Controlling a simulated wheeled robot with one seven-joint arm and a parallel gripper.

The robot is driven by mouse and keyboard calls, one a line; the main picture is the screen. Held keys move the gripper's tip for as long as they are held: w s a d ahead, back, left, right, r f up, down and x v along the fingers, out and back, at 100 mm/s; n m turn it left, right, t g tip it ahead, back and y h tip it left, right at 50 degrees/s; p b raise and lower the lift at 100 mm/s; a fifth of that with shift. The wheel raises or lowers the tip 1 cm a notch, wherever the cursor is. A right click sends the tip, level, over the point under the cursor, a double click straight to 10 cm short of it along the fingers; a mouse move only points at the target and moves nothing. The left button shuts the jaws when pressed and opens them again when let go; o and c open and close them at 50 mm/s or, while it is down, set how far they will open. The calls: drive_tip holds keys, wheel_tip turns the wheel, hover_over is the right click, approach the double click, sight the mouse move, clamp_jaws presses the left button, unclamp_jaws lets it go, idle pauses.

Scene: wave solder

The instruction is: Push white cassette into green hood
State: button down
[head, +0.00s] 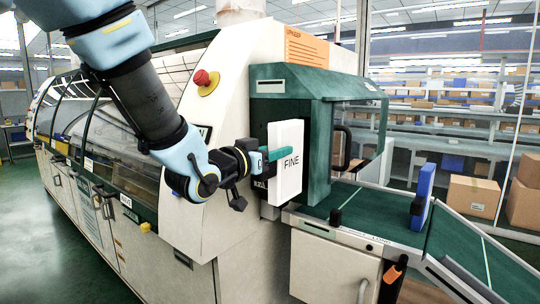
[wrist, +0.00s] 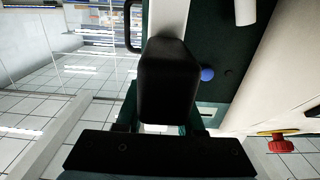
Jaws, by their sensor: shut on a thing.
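The white cassette (head: 291,178), marked "FINE", stands upright at the open left side of the green hood (head: 318,125). How deep it sits in the hood cannot be told. The fingertips are partly hidden.
A blue panel (head: 424,190) stands on the green conveyor (head: 372,212) right of the hood. A red knob (head: 203,78) juts from the machine, above my arm. A dark handle (head: 342,148) is on the hood's right side. Cardboard boxes (head: 472,197) lie beyond.

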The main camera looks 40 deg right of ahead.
sight(298, 144)
drive_tip(key=shift+x, duration=0.8)
drive_tip(key=shift+b, duration=0.85)
idle(1.2)
drive_tip(key=shift+b+x, duration=0.65)
drive_tip(key=shift+x, duration=3.35)
drive_tip(key=shift+c, duration=2.2)
unclamp_jaws()
drive_tip(key=b+v, duration=0.3)
drive_tip(key=v, duration=0.8)
